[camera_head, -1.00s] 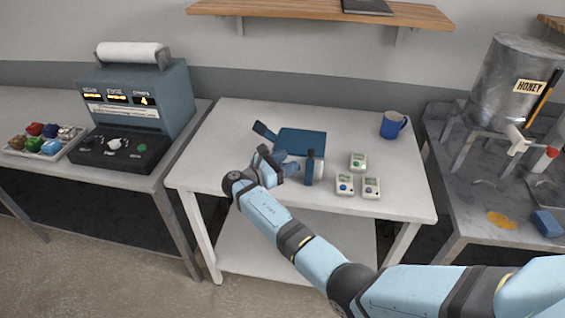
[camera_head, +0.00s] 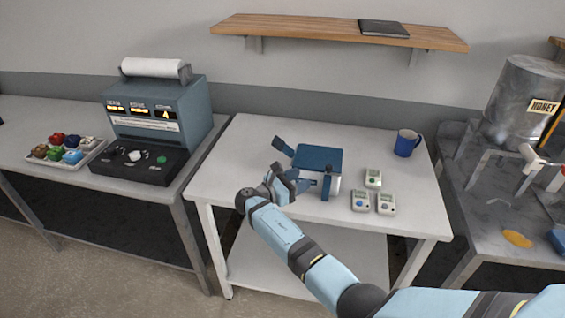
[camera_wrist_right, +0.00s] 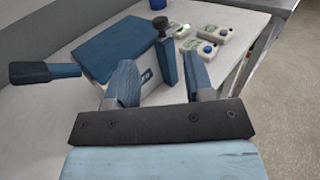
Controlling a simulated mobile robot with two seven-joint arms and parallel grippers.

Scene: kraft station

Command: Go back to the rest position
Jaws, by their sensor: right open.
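My right gripper (camera_head: 300,181) is over the front left part of the white table, beside a device with a blue top (camera_head: 318,158). In the right wrist view the two fingers of my right gripper (camera_wrist_right: 160,80) are apart with nothing held between them. The device shows just beyond the fingers there, with its blue top (camera_wrist_right: 112,45), a dark blue handle (camera_wrist_right: 45,72) to the left and an upright blue lever (camera_wrist_right: 166,58) at its near corner. Whether a finger touches the device I cannot tell. My left gripper is not in view.
The white table (camera_head: 235,150) also bears several small white timers (camera_head: 361,201) and a blue mug (camera_head: 406,143). A blue machine (camera_head: 160,110) and a tray of coloured items (camera_head: 95,153) stand left. A metal honey tank (camera_head: 520,100) stands right. A wooden shelf (camera_head: 330,34) hangs above.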

